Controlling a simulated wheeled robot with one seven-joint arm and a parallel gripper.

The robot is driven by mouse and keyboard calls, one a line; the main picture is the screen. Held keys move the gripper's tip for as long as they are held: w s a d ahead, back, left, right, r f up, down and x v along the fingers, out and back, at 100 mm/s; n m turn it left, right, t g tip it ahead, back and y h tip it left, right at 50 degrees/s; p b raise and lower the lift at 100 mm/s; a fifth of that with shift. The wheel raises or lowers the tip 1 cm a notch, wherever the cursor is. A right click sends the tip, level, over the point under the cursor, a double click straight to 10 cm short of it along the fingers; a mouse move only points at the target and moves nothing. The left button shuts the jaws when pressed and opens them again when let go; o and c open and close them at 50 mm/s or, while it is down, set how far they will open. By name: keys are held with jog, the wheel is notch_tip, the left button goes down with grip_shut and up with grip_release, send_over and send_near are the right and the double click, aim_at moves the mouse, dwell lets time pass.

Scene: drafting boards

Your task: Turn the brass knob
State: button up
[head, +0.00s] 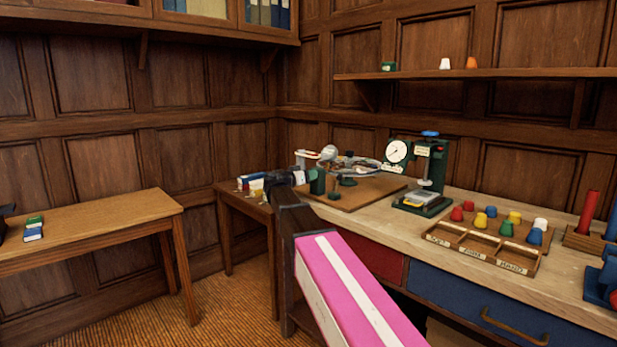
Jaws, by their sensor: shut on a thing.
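My gripper (290,180) is small and dark at the end of my arm, at the left edge of the wooden base board on the bench. It is shut on a small part there, which looks to be the brass knob. The knob itself cannot be made out; my gripper and arm cover that spot. A dark green post (317,184) stands just right of my gripper. The apparatus (350,165) on the board has a round plate, a white arm and green supports.
A green dial gauge stand (432,165) is right of the board. A sorting tray (470,246) lies in front, with several coloured pieces behind it. A small side table (230,200) with small items stands left. Another wooden table (90,228) is farther left. Open floor lies between.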

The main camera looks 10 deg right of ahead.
jog(key=shift+f, duration=0.1)
jog(key=o, duration=0.9)
jog(key=shift+o, duration=0.2)
jog(key=v, duration=1.1)
